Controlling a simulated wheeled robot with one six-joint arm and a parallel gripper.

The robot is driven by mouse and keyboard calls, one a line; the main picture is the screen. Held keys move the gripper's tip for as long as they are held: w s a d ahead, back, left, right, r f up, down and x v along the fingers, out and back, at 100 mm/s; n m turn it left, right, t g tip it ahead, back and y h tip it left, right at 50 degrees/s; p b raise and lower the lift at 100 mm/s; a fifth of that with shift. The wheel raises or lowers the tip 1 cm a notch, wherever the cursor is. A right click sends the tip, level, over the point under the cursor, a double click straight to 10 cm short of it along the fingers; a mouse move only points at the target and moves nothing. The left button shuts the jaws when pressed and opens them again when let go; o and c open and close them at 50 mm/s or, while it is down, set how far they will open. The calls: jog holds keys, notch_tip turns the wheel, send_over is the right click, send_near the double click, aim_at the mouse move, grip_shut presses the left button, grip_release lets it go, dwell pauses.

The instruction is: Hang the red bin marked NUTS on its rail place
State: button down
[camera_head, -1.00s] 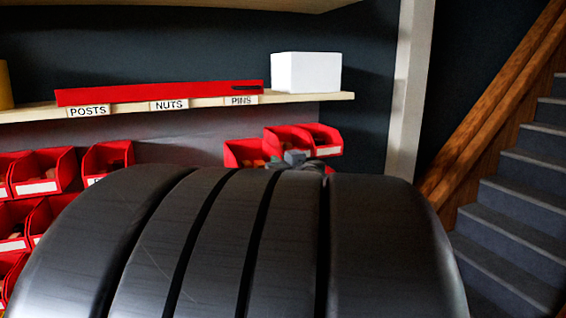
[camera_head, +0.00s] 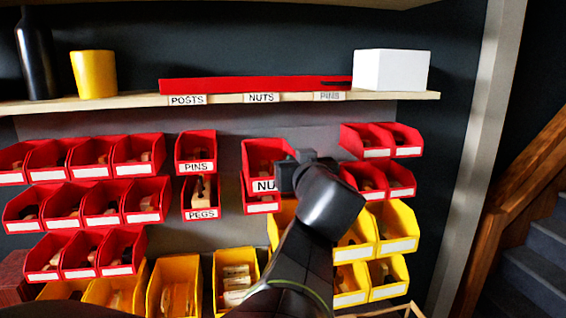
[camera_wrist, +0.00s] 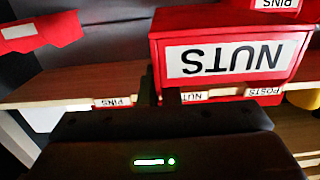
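The red bin marked NUTS (camera_head: 262,152) is near the middle of the head view, raised in front of the bin wall; its label is partly covered. My gripper (camera_head: 298,166) is at its right side. In the wrist view, which is upside down, the bin (camera_wrist: 230,60) is large and close, its NUTS label facing me. My gripper's dark fingers (camera_wrist: 160,88) are at its side edge and appear shut on that wall. The shelf label reading NUTS (camera_head: 261,97) is above the bin. The rail behind the bin is hidden.
A red PINS bin (camera_head: 196,147) hangs left of the held bin, with a PEGS bin (camera_head: 201,200) below. Another red bin (camera_head: 260,205) sits just under it. Red bins (camera_head: 368,139) are close on the right, yellow bins (camera_head: 397,228) lower. The shelf (camera_head: 130,101) runs above.

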aim_at(283, 146)
jog(key=shift+r+b+x, duration=0.15)
jog(key=shift+b+x, duration=0.5)
jog(key=shift+x, duration=2.05)
jog(key=shift+r+b+x, duration=0.15)
jog(key=shift+b+x, duration=0.5)
jog(key=shift+x, duration=5.15)
jog(key=shift+r, duration=0.2)
jog(key=shift+r, duration=0.1)
jog(key=shift+p+x, duration=0.4)
jog(key=shift+x, duration=1.2)
jog(key=shift+f+b, duration=0.75)
jog(key=shift+f, duration=0.1)
